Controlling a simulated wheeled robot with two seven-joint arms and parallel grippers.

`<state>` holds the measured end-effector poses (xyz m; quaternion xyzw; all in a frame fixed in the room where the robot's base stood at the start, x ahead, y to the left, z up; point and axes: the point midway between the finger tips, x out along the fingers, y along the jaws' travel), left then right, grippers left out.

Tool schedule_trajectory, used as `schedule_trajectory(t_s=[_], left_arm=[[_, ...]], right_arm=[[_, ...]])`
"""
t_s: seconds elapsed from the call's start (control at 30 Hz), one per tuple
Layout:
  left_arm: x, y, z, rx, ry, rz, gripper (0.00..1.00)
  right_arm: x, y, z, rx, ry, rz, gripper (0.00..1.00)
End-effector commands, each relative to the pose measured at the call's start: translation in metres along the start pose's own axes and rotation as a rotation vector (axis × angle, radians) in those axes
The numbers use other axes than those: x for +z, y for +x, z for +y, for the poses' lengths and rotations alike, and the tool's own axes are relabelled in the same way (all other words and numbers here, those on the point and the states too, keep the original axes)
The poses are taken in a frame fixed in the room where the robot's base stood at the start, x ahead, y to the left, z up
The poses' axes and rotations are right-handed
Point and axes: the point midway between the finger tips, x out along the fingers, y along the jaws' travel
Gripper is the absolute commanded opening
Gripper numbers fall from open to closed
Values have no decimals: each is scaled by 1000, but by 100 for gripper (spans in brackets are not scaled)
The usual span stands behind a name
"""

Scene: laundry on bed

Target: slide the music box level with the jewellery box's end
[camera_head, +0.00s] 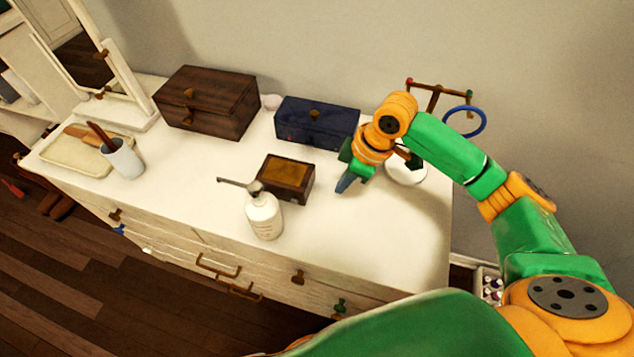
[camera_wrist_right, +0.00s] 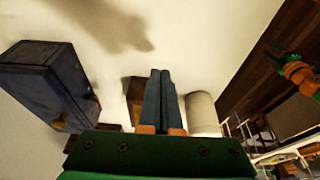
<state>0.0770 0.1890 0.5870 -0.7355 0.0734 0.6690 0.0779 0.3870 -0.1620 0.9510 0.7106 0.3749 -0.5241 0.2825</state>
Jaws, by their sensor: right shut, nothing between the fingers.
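The small brown box with a gold-toned lid panel, which I take as the music box (camera_head: 285,178), lies on the white dresser top. A dark blue box with a brass clasp (camera_head: 316,122) stands behind it, and a larger brown wooden box (camera_head: 207,102) stands further left. I cannot tell for certain which is the jewellery box. My right gripper (camera_head: 346,182) is shut and empty, low over the dresser just right of the music box, apart from it. In the wrist view its fingers (camera_wrist_right: 166,98) partly hide the music box (camera_wrist_right: 136,92); the blue box (camera_wrist_right: 42,82) is at left.
A white pump bottle (camera_head: 264,216) stands close in front of the music box. A brush cup (camera_head: 122,158) and cream tray (camera_head: 88,152) are at left. A round white item (camera_head: 406,170) and a stand with a blue ring (camera_head: 437,93) are right. The dresser's front right is clear.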

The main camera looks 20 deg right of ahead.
Motion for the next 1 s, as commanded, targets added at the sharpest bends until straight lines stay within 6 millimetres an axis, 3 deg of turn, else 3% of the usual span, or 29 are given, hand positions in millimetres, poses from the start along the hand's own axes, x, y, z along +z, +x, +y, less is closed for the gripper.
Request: schedule_trajectory(t_s=[0.23,0.43,0.87,1.0], left_arm=[[-1,-4,0,-1,0,1,50],[-5,-12,-1,-2,1,8,50],[-5,-12,-1,-2,1,9,50],[-5,-8,-1,-2,1,9,50]], right_arm=[[-4,50,-1,-3,1,1,0],[-32,56,0,0,0,3,0],[-39,60,0,1,0,1,0],[-53,66,0,1,0,6,0]])
